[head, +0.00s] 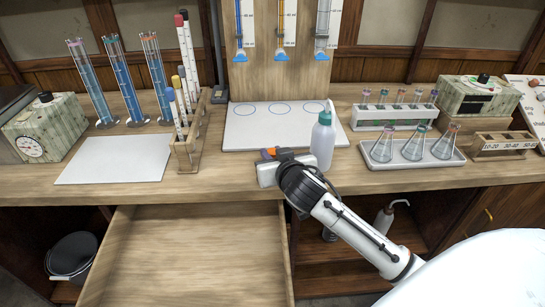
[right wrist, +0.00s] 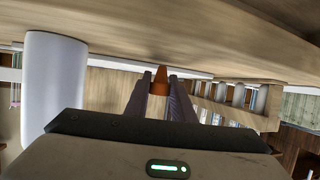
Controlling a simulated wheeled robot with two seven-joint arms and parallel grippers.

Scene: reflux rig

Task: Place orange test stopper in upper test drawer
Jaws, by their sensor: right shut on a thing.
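The orange test stopper (head: 271,151) is a small orange piece at the tips of my right gripper (head: 268,155). In the right wrist view the stopper (right wrist: 160,78) sits between the two dark fingers (right wrist: 160,88), which are shut on it. The gripper is over the front part of the bench, just left of a white bottle. A wooden drawer (head: 190,255) below the bench top is pulled open and its visible floor is bare. It lies to the left of and below the gripper. My left gripper is not in view.
The white bottle with a teal cap (head: 323,142) stands close to the gripper; its body (right wrist: 55,90) shows in the wrist view. A white board (head: 240,135), a tray of flasks (head: 375,155), a wooden rack (head: 187,155) and a white sheet (head: 112,162) surround it.

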